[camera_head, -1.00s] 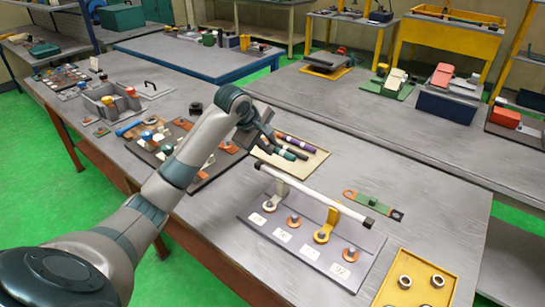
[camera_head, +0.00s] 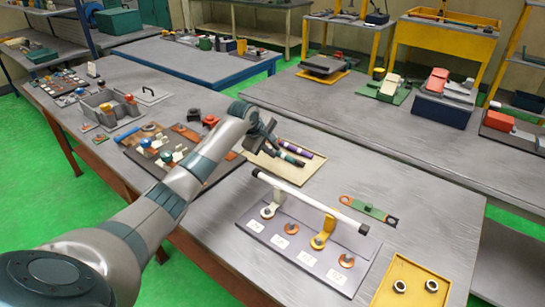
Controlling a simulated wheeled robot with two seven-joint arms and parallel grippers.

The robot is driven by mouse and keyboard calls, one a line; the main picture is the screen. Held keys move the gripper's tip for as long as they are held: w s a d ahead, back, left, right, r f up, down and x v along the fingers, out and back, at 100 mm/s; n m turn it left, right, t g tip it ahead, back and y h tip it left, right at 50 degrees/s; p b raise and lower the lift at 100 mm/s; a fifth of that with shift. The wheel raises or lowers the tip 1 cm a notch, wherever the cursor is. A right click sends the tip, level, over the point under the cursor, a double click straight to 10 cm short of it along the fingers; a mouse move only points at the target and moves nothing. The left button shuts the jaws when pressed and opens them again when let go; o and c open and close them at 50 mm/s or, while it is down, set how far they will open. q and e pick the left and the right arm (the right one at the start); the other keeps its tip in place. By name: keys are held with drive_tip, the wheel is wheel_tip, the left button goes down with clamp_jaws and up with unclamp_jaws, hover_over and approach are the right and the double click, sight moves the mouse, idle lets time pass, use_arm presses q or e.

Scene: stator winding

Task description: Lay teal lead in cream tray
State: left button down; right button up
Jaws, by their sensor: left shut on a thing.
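The cream tray (camera_head: 313,166) lies flat on the table just right of my left gripper. A purple lead (camera_head: 297,147) lies in it toward the back. My left gripper (camera_head: 274,146) is over the tray's left part, pointing down, and shut on a dark lead with a teal part (camera_head: 289,158), which sits low over the tray beside the purple lead. I cannot tell whether it touches the tray floor. My arm and gripper hide the tray's left side. My right gripper is not in view.
A grey stand with a white bar (camera_head: 310,202) and labelled rings is close in front of the tray. A green strip (camera_head: 369,209) and a yellow tray (camera_head: 420,272) lie right. A brown board (camera_head: 150,142) with coloured knobs lies left. Bare table extends beyond the cream tray.

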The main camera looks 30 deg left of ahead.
use_arm(q)
drive_tip(key=shift+w+a+f, duration=0.2)
drive_tip(key=shift+w+f, duration=0.05)
drive_tip(key=shift+w, duration=0.2)
drive_tip(key=shift+s+f+p, duration=0.1)
drive_tip(key=shift+f+p, duration=0.65)
drive_tip(key=shift+f, duration=1.8)
